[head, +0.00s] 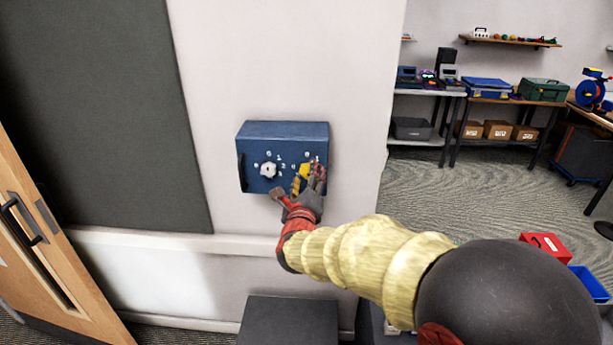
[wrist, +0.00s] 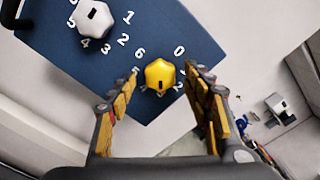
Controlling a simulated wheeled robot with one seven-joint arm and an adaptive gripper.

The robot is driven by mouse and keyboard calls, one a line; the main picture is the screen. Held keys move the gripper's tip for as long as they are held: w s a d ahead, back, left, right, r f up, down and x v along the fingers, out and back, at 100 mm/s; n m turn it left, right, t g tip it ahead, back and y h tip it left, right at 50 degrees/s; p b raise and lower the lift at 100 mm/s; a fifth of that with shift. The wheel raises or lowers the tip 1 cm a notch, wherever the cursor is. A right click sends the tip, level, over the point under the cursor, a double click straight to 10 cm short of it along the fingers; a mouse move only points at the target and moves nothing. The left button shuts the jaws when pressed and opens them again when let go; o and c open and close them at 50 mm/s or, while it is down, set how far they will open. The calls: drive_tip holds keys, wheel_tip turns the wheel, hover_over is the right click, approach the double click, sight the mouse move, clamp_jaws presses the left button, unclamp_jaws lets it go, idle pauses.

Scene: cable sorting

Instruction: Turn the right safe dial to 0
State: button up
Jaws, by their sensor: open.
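A blue safe box (head: 285,132) is fixed to the white wall; its face also shows in the wrist view (wrist: 70,45). The left dial is white (head: 268,170), with numbers around it. The right dial is yellow (wrist: 160,75), with a short dark mark on its lower part. A white 0 (wrist: 179,51) stands above and right of the yellow dial. My gripper (head: 311,168) is open at the safe's right side. In the wrist view its fingers stand on either side of the yellow dial, with visible gaps. In the head view my gripper partly hides this dial.
A black handle (head: 241,172) is on the safe's left side. A dark box-like block (head: 288,322) stands below the safe. A wooden door (head: 45,245) is at the left. Benches with boxes and tools stand far right, beyond the wall's edge.

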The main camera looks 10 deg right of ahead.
drive_tip(key=shift+w+d, duration=0.2)
drive_tip(key=shift+w, duration=0.4)
drive_tip(key=c, duration=0.3)
drive_tip(key=c, duration=0.8)
drive_tip(key=shift+c, duration=0.4)
